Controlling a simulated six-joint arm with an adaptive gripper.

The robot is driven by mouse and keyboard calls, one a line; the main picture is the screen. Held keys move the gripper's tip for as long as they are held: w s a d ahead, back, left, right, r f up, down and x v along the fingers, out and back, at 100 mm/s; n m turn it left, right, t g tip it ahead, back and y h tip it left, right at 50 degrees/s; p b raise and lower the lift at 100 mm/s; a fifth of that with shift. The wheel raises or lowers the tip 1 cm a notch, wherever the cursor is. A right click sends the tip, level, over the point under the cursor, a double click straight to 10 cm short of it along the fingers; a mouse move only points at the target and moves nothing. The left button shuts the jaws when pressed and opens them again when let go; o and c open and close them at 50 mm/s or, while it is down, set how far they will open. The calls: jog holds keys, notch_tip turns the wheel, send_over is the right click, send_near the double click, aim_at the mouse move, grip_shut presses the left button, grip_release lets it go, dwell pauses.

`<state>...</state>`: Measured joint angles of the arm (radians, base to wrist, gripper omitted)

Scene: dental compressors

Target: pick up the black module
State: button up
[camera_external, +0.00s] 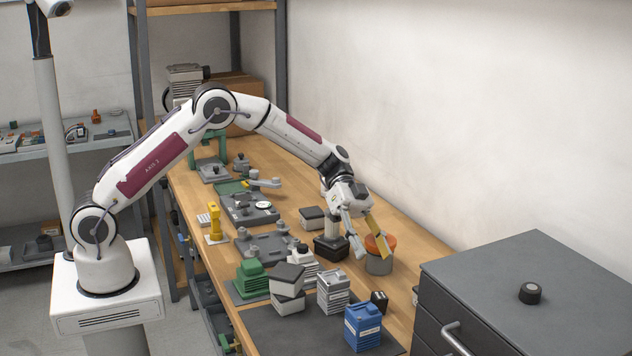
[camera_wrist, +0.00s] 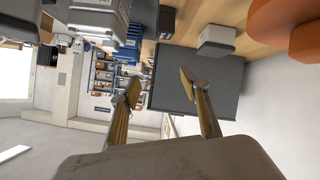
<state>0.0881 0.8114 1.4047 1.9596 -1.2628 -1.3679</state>
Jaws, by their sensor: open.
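A small black block (camera_external: 379,300) stands on the wooden bench beside the blue module, near the dark cabinet; it is the likeliest black module, but I cannot tell for sure. A dark box (camera_wrist: 167,20) at the top of the wrist view may be the same block. My gripper (camera_external: 373,255) is open, its fingers pointing down in front of the orange-lidded grey can, above and behind the black block in the external view. In the wrist view my gripper's fingers (camera_wrist: 160,82) are spread with nothing between them.
The orange-lidded can (camera_external: 379,264) stands close to my fingers. The blue module (camera_external: 362,326), a grey finned module (camera_external: 333,290) and stacked dark-topped boxes (camera_external: 288,280) crowd the bench front. A dark cabinet (camera_external: 570,275) at right carries a round black piece (camera_external: 530,293).

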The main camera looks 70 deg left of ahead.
aim_at(378, 292)
jog(key=shift+f, duration=2.85)
jog(key=shift+f, duration=0.1)
jog(key=shift+f, duration=0.6)
jog(key=shift+x, duration=2.5)
jog(key=shift+r, duration=0.1)
grip_shut()
